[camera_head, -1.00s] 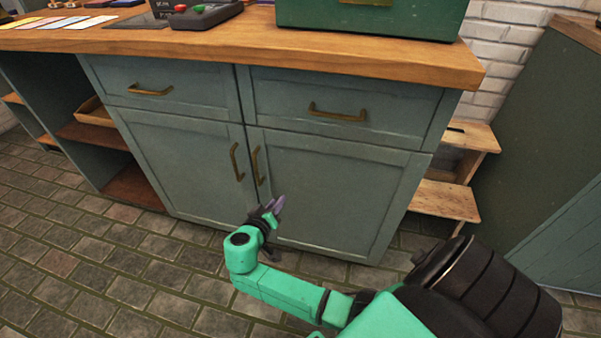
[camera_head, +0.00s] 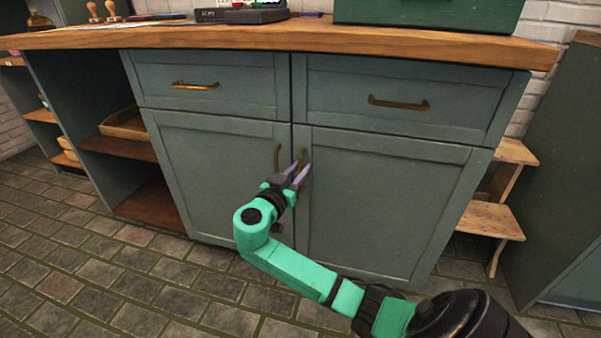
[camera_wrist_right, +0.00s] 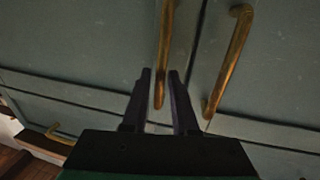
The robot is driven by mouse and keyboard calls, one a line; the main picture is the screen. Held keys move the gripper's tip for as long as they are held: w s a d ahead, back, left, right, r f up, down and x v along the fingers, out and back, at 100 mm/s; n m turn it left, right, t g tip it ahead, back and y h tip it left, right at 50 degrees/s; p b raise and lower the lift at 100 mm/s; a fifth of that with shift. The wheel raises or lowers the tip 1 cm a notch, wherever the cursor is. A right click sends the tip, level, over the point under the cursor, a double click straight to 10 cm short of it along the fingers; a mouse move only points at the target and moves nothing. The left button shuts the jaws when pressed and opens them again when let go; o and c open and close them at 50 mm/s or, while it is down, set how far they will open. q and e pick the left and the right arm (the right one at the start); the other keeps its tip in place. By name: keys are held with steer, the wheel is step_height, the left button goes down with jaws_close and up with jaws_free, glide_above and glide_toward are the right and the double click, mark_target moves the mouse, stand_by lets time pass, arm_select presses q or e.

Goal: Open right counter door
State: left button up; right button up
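The right counter door (camera_head: 385,205) is a grey-green panel and stands closed. Its upright brass handle (camera_head: 301,158) is near the seam, beside the left door's handle (camera_head: 277,158). My right gripper (camera_head: 297,172) is at the right door's handle, its two purple-grey fingers apart. In the right wrist view, which looks upside down, the right door's handle (camera_wrist_right: 166,50) lines up with the gap between the open fingers (camera_wrist_right: 160,76). I cannot tell how deep it sits between them. The left door's handle (camera_wrist_right: 228,60) lies outside the fingers. My left gripper is out of view.
Two drawers with brass handles (camera_head: 398,103) sit above the doors, under the wooden countertop (camera_head: 300,42). Open shelves (camera_head: 118,148) are at the left, a wooden step stool (camera_head: 492,220) at the right. The tiled floor (camera_head: 130,275) before the doors is clear.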

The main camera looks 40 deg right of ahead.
steer(key=shift+w+d, duration=0.15)
steer(key=shift+d, duration=0.1)
jaws_close()
stand_by(1.3)
